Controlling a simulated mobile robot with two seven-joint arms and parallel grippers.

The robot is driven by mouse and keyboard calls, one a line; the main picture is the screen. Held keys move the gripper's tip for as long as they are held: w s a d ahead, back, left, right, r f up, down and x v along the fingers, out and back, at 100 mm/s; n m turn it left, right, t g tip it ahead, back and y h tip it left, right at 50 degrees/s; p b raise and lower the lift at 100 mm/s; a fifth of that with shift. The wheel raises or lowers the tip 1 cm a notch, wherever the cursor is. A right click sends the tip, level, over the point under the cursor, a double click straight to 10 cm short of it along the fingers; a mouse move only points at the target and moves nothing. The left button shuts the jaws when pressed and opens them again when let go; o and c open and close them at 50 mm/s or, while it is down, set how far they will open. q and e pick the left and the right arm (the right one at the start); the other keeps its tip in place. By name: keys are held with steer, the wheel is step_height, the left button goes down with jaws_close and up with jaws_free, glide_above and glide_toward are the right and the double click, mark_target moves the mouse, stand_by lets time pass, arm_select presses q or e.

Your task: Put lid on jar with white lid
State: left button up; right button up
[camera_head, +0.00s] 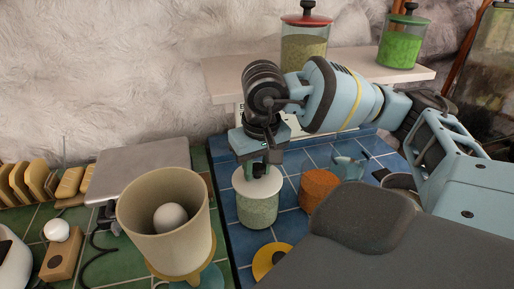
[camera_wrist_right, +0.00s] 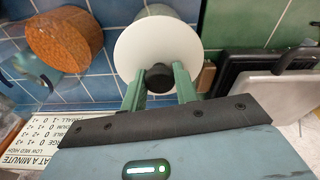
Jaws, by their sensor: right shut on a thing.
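The white lid (camera_head: 258,181) is a round disc at the mouth of a glass jar (camera_head: 257,210) with pale green contents, on the blue tiles. My right gripper (camera_head: 258,168) is above the lid, pointing down, shut on its dark knob. In the right wrist view the lid (camera_wrist_right: 155,42) faces the camera, with the knob (camera_wrist_right: 159,77) between the green fingers of the right gripper (camera_wrist_right: 160,88). Part of the jar (camera_wrist_right: 158,11) shows behind the lid. I cannot tell whether the lid fully touches the rim. My left gripper is out of view.
An orange-brown cylinder (camera_head: 318,190) stands close right of the jar. A yellow disc (camera_head: 271,259) lies in front. A large beige container (camera_head: 168,225) stands at left. Red-lidded (camera_head: 304,47) and green-lidded (camera_head: 402,43) jars stand on the back shelf (camera_head: 345,66).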

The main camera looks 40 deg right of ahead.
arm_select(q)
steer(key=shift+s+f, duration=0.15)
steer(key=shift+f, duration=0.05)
arm_select(e)
steer(key=shift+f, duration=0.15)
stand_by(0.4)
steer(key=o, duration=1.6)
steer(key=shift+c, duration=0.2)
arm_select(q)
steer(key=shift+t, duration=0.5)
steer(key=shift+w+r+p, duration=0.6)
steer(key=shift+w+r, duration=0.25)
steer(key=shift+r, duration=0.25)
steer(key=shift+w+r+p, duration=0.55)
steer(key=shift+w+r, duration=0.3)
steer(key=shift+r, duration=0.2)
arm_select(e)
steer(key=shift+r, duration=3.6)
